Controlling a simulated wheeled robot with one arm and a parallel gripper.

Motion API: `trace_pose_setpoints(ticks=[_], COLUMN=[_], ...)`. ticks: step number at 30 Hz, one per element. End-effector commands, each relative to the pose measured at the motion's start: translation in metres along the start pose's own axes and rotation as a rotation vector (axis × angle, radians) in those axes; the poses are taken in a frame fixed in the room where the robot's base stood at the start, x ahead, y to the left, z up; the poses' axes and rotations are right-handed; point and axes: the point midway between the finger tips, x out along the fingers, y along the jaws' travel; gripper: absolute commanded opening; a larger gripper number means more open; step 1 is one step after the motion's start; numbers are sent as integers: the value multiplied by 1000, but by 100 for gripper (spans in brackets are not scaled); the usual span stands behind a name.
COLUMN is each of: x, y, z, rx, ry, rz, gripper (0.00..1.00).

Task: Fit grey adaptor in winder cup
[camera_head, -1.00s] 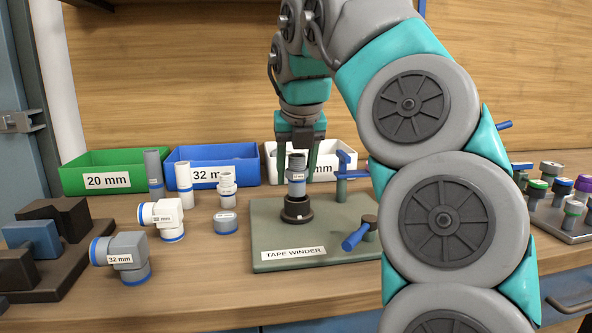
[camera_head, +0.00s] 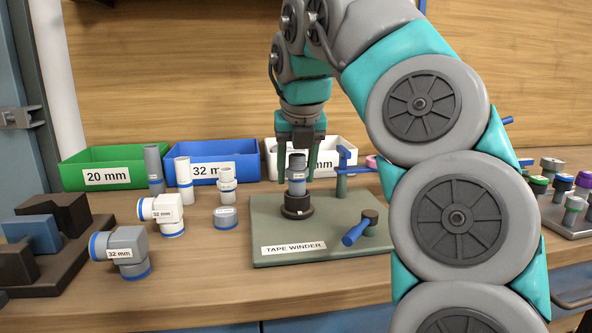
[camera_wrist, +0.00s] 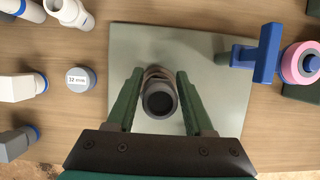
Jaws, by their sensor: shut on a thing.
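The grey adaptor (camera_head: 297,174) stands upright with its lower end at the black winder cup (camera_head: 297,206). How deep it sits in the cup is hidden. The cup is on the grey-green tape winder plate (camera_head: 350,205). My gripper (camera_head: 297,180) points straight down over the cup, its green fingers shut on the adaptor from both sides. In the wrist view the adaptor's round dark opening (camera_wrist: 159,101) shows between the fingertips, and the cup beneath it is mostly hidden.
A blue post (camera_head: 342,172) and a blue-handled crank (camera_head: 356,234) are on the plate's right side. Several fittings, including a white elbow (camera_head: 160,209) and a grey elbow (camera_head: 124,249), stand to the left. Green, blue and white bins (camera_head: 100,170) line the back.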

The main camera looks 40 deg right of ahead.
Motion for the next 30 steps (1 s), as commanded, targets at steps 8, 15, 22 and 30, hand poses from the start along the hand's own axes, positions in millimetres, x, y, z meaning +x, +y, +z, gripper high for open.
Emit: trace_pose_setpoints(ticks=[8, 15, 22, 30], x=[0, 6, 10, 10], y=[0, 0, 0, 0], z=[0, -2, -5, -4], rx=[0, -1, -1, 0], ry=[0, 0, -1, -1], rz=[0, 1, 1, 0], gripper=[0, 0, 0, 0])
